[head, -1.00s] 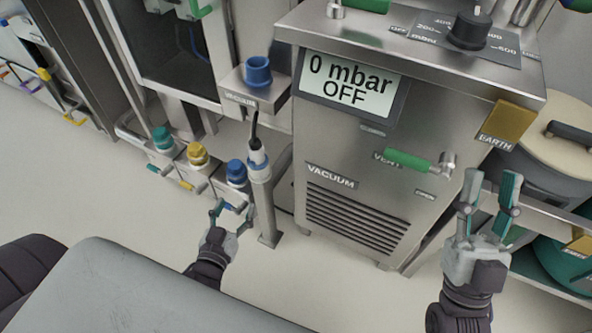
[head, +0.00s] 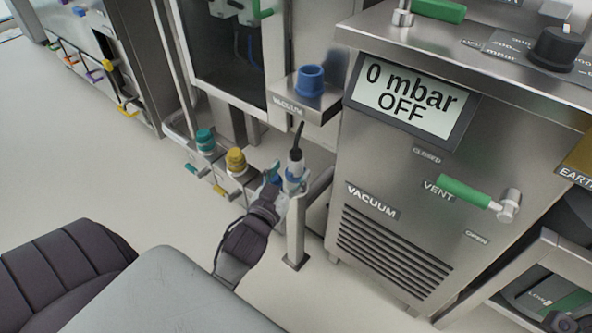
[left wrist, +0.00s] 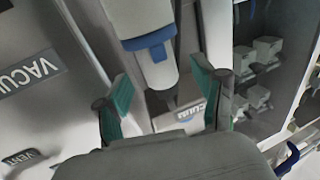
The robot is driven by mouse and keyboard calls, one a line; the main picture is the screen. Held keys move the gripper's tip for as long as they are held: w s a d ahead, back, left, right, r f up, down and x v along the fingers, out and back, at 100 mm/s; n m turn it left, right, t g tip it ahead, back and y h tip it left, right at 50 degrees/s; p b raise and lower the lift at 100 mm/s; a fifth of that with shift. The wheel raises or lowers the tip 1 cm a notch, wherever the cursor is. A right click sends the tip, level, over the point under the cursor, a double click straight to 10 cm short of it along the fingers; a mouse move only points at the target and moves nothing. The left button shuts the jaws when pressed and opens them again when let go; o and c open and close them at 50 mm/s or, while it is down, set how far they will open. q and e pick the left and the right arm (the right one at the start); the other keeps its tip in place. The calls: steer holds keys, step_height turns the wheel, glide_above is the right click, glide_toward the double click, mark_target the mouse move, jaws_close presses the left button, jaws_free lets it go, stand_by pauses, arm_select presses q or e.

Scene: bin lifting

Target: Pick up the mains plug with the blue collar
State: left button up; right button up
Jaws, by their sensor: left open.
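The mains plug (head: 296,163) is pale, with a blue collar and a black cable leading up from it. It stands upright on top of a slim metal post (head: 296,228). My left gripper (head: 275,173) is open just to the left of the plug in the head view, its teal fingers partly hidden by my wrist. In the left wrist view, the plug's blue collar (left wrist: 150,42) and pale body (left wrist: 157,72) show between the two open teal fingers (left wrist: 158,72), apart from both. My right gripper is not in view.
A vacuum cabinet (head: 400,200) with a green-handled vent valve (head: 450,190) stands to the right. A ledge with a blue socket (head: 310,79) is above the plug. Teal (head: 204,140) and yellow (head: 236,159) capped valves are to the left. The floor at left is clear.

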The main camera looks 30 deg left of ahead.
mark_target(293, 168)
arm_select(q)
steer(key=w, duration=0.2)
steer(key=w+b, duration=0.1)
steer(key=shift+w+a, duration=0.25)
steer(key=shift+a, duration=0.05)
steer(key=shift+r, duration=0.1)
jaws_close()
